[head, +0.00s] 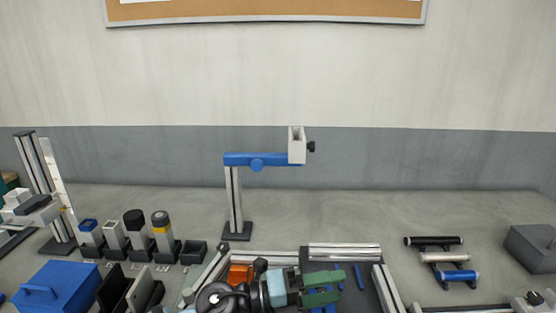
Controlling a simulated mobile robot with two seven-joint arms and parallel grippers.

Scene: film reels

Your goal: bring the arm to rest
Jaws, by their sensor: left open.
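My left gripper (332,288) is at the bottom middle, with green fingers pointing right. Its fingers are apart with nothing seen between them. It is over a dark tray (360,300) framed by metal profiles, and its wrist hides part of the tray. A stand (235,200) with a dark base rises behind it. The stand's blue arm (262,159) reaches level to the right, with a blue knob below and a pale square holder (297,146) with a black knob at its end. The gripper is in front of the stand and apart from it. My right gripper is not seen.
Several small posts with differing caps (135,232) stand at the left, behind a blue box (55,283). An orange block (241,273) shows beside my wrist. Three rods (445,258) lie on supports at the right, near a grey box (530,246).

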